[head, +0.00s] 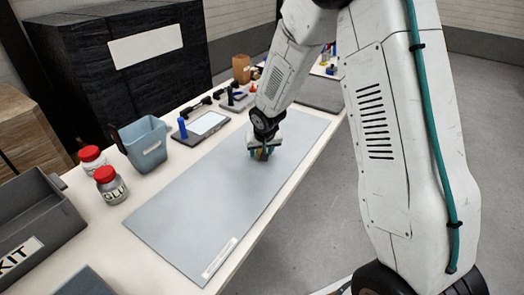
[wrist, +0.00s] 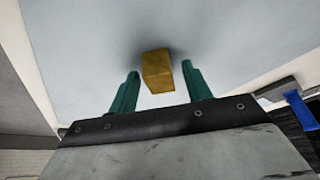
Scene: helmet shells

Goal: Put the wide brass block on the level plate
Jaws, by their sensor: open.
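The brass block (wrist: 157,72) sits on the grey-blue mat, between the two green fingers of my gripper (wrist: 160,70) in the wrist view. A gap shows on each side of it, and the fingers are apart. In the head view my gripper (head: 262,150) is low over the right part of the mat. Only a small brownish bit of the block (head: 262,156) shows there, mostly hidden by the fingers. A pale flat plate in a dark frame (head: 208,123) lies on the table left of my gripper; I cannot tell for sure if it is the level plate.
The mat (head: 170,215) is otherwise bare. Along the table's left side are a blue-grey bin (head: 145,150), two red-capped jars (head: 108,184) and a grey KIT crate (head: 35,235). A blue upright handle (head: 182,128) stands by the framed plate. Small tools lie farther back.

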